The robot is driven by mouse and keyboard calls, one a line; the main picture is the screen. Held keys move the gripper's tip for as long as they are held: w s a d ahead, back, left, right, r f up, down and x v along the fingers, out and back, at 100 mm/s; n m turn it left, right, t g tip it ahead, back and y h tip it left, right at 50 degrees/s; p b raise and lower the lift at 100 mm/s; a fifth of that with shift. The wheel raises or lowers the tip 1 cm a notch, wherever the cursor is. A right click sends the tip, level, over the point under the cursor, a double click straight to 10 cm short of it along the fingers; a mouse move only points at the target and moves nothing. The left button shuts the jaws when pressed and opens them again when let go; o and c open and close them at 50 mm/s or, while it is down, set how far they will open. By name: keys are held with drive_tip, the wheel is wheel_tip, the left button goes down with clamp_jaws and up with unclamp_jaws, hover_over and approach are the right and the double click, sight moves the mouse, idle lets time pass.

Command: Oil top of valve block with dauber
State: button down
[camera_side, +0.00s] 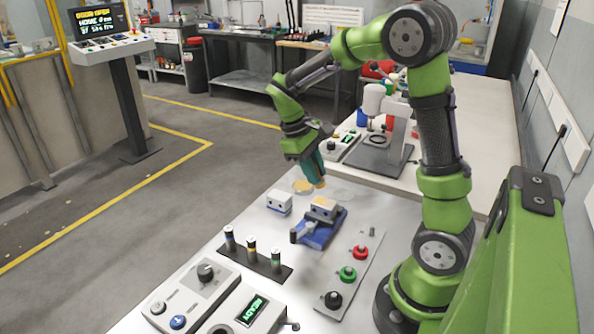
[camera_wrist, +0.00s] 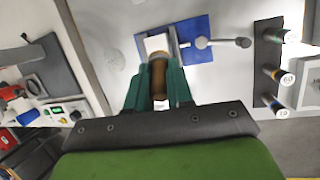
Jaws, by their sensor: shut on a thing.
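My gripper (camera_side: 315,172) points down above the bench and is shut on a brown dauber (camera_wrist: 159,80). In the wrist view the dauber lies between the teal fingers; in the side view its orange-brown lower end (camera_side: 320,184) shows below them. A whitish block with a tan top (camera_side: 323,204) sits in a blue vise (camera_side: 318,235), below the dauber's end and apart from it in the side view. The wrist view shows a white block face (camera_wrist: 157,44) beside the blue vise base (camera_wrist: 192,30), partly hidden by the dauber.
A second white block (camera_side: 279,203) with dark holes stands left of the vise. A tan shallow dish (camera_side: 302,186) lies behind. A dark rack (camera_side: 253,257) with upright cylinders, a strip of coloured knobs (camera_side: 348,273) and a control box (camera_side: 246,311) stand nearer the front.

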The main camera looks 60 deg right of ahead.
drive_tip(key=shift+r, duration=1.15)
drive_tip(key=shift+s, duration=0.1)
drive_tip(key=shift+s+f, duration=0.45)
drive_tip(key=shift+s, duration=0.35)
drive_tip(key=shift+r, duration=0.45)
drive_tip(key=shift+f, duration=3.95)
drive_tip(key=shift+d+f, duration=0.1)
drive_tip(key=shift+d, duration=1.8)
drive_tip(key=shift+a, duration=2)
drive_tip(key=shift+d+r, duration=0.1)
drive_tip(key=shift+r, duration=3.95)
